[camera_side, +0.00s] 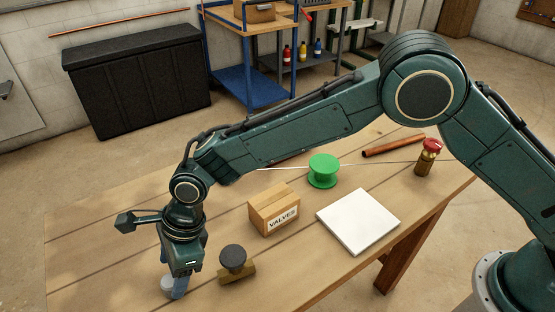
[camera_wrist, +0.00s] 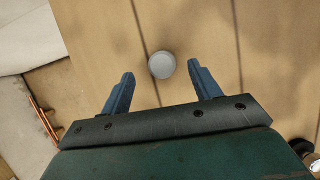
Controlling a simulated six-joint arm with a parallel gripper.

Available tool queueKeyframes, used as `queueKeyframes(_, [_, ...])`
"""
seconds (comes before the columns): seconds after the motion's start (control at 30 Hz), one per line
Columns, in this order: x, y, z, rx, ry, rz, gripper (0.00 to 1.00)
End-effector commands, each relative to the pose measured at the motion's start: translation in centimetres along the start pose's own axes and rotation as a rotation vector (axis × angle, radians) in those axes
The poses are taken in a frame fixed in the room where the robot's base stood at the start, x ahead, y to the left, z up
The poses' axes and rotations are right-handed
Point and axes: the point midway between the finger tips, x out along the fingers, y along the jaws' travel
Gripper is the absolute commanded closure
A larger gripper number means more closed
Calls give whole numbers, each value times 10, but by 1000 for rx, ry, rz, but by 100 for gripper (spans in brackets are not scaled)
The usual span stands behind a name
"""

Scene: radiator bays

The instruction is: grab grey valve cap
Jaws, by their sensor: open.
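The grey valve cap (camera_wrist: 161,65) is a small round light-grey piece on the wooden table. In the wrist view it lies between and slightly beyond my two blue fingertips, with gaps on both sides. My gripper (camera_wrist: 160,77) is open and empty, pointing down. In the side view my gripper (camera_side: 174,290) is low near the table's front left, and the cap (camera_side: 167,284) shows partly behind the blue fingers. I cannot tell the exact height of the fingertips above the table.
A brass valve with a dark round top (camera_side: 233,262) stands close to the right of my gripper. A cardboard box marked VALVES (camera_side: 273,210), a green spool (camera_side: 323,171), a white slab (camera_side: 358,221), a red-topped brass valve (camera_side: 428,158) and a copper pipe (camera_side: 393,146) are farther right. The left tabletop is clear.

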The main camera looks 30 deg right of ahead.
Motion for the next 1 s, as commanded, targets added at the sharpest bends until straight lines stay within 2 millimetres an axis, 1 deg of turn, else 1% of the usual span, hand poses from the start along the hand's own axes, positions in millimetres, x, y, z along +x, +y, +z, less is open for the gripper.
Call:
queueKeyframes(0.03, [6,0,0,0,1,1,38])
queueKeyframes(0.2, [24,-2,1,0,2,1,38])
queueKeyframes(0.3, [34,-2,1,0,2,1,38])
queueKeyframes(0.4, [39,-2,1,0,1,-1,38])
queueKeyframes(0.93, [40,-2,1,0,1,0,38])
queueKeyframes(0.97, [40,-2,1,0,1,0,40])
queueKeyframes(1.0, [40,-2,1,0,1,0,48])
